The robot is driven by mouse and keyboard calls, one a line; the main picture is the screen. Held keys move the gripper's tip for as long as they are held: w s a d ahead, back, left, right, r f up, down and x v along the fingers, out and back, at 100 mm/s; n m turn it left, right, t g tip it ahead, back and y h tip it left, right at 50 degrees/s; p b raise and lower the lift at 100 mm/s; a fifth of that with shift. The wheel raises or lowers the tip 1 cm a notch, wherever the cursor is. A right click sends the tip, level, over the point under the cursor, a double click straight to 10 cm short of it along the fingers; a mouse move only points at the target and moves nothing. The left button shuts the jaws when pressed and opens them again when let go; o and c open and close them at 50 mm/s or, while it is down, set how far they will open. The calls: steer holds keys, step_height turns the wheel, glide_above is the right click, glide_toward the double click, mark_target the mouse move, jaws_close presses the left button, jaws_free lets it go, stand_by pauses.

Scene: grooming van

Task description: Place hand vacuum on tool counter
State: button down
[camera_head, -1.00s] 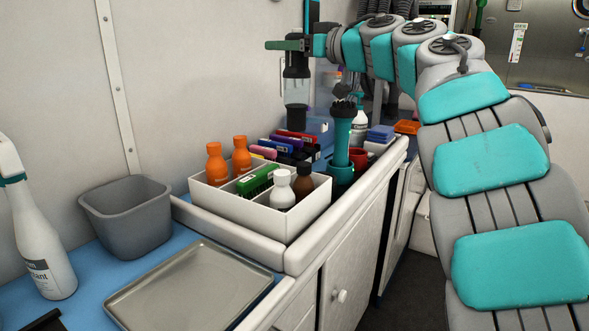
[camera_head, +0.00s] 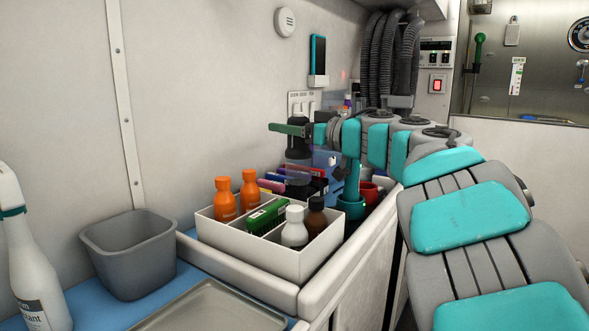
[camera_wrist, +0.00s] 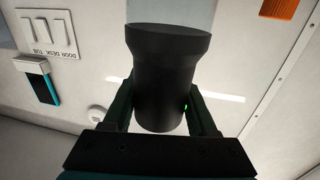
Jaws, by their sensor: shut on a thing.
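The hand vacuum (camera_head: 298,148) has a black body and a see-through section below it. My gripper (camera_head: 296,130) is shut on its upper part and holds it upright, low over the back of the raised counter (camera_head: 350,262). In the wrist view, the vacuum's black cylinder (camera_wrist: 165,75) sits between the two fingers (camera_wrist: 160,108). Its lower end is among colored items behind the white divided tray, so I cannot tell whether it touches the counter.
A teal holder (camera_head: 351,205) and red cup (camera_head: 369,193) stand right of the vacuum. A grey bin (camera_head: 135,255), spray bottle (camera_head: 35,265) and metal tray (camera_head: 215,310) are in front.

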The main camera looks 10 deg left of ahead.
mark_target(291, 152)
steer(key=shift+f+b, duration=0.55)
steer(key=shift+f, duration=2.35)
steer(key=shift+c, duration=1)
jaws_free()
steer(key=shift+s+d, duration=0.1)
steer(key=shift+d, duration=0.2)
steer(key=v, duration=1.1)
steer(key=shift+s+d, duration=0.1)
steer(key=shift+d, duration=0.05)
